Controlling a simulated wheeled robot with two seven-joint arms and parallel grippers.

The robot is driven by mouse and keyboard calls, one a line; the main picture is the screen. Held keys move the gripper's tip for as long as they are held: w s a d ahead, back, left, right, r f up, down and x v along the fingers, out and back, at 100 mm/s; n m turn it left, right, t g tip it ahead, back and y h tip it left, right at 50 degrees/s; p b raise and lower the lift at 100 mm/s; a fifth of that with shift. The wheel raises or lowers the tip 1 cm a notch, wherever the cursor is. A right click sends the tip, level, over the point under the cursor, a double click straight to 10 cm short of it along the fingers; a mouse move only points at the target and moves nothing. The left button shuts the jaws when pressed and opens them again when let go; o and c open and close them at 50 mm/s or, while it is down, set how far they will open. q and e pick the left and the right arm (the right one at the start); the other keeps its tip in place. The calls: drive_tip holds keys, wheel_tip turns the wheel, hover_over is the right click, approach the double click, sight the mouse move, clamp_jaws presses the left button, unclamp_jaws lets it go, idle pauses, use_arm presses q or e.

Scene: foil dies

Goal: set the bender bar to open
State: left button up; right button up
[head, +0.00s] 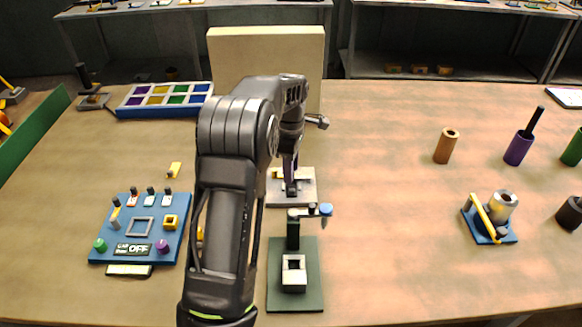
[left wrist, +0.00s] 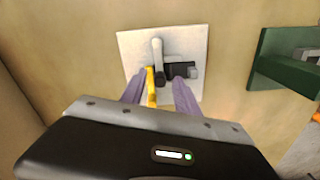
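A pale square plate (head: 308,184) lies on the table below my left gripper (head: 291,186). In the left wrist view the plate (left wrist: 135,48) carries a light grey bar (left wrist: 157,52), a dark block (left wrist: 180,70) and a narrow yellow piece (left wrist: 151,90). I take this to be the bender, but no label shows. My left gripper (left wrist: 159,88) has its purple fingers apart over the near side of the plate. The yellow piece is between them, close to the left finger; contact cannot be told. My right gripper is not in view.
A green-based press (head: 295,300) stands just in front of the plate. A blue control panel (head: 117,225) reading OFF is at left. A blue base (head: 511,240) with a metal cylinder and yellow lever is at right. A large beige block (head: 266,42) stands behind.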

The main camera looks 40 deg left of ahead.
use_arm(q)
clamp_jaws()
idle(0.3)
idle(0.3)
